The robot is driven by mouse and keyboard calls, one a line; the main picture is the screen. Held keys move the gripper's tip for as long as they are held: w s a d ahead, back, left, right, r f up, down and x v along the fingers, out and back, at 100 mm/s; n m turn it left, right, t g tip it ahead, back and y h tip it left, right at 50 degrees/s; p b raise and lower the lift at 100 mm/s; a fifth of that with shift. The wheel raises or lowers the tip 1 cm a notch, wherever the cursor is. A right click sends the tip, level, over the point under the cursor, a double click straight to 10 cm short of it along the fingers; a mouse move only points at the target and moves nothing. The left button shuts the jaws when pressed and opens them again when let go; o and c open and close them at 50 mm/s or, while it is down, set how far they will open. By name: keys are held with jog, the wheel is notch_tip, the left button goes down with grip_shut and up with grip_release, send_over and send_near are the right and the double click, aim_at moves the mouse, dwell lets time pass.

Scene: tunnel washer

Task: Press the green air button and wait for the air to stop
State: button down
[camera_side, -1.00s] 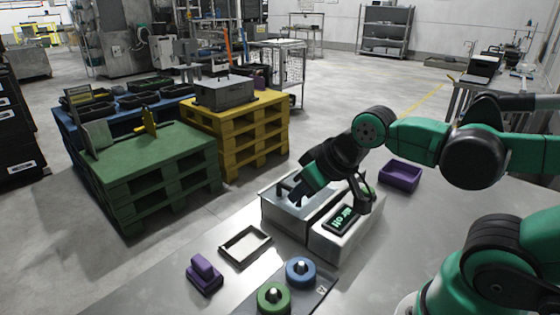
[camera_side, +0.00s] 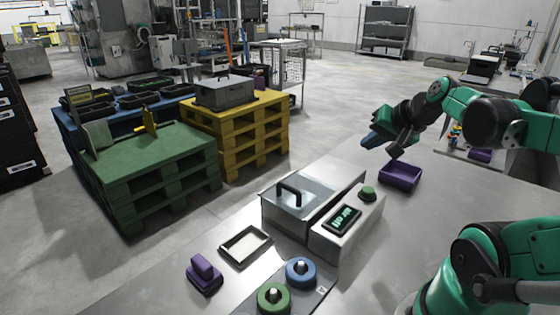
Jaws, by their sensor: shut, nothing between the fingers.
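The green air button (camera_side: 368,193) sits on top of the right end of a grey control box (camera_side: 345,240), uncovered. The small display (camera_side: 343,219) on the box shows green text that looks like "air off". A metal washer chamber with a lid and a dark handle (camera_side: 290,192) stands beside the box on its left.
A purple tray (camera_side: 399,177) is right of the box. Green (camera_side: 150,175) and yellow (camera_side: 240,130) pallet stacks stand left.

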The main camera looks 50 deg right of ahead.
aim_at(371, 191)
jog(key=shift+s+d+r+m+h, duration=0.15)
jog(key=shift+s+d+m, duration=0.2)
jog(key=shift+d, duration=0.1)
jog(key=shift+s+d+r+m+h, duration=0.1)
jog(key=shift+s+d+m+h, duration=0.1)
jog(key=shift+d+m, duration=0.2)
jog(key=shift+f, duration=0.1)
jog(key=shift+f, duration=4.3)
jog(key=shift+f, duration=0.45)
jog(key=shift+f, duration=0.5)
jog(key=shift+r, duration=0.95)
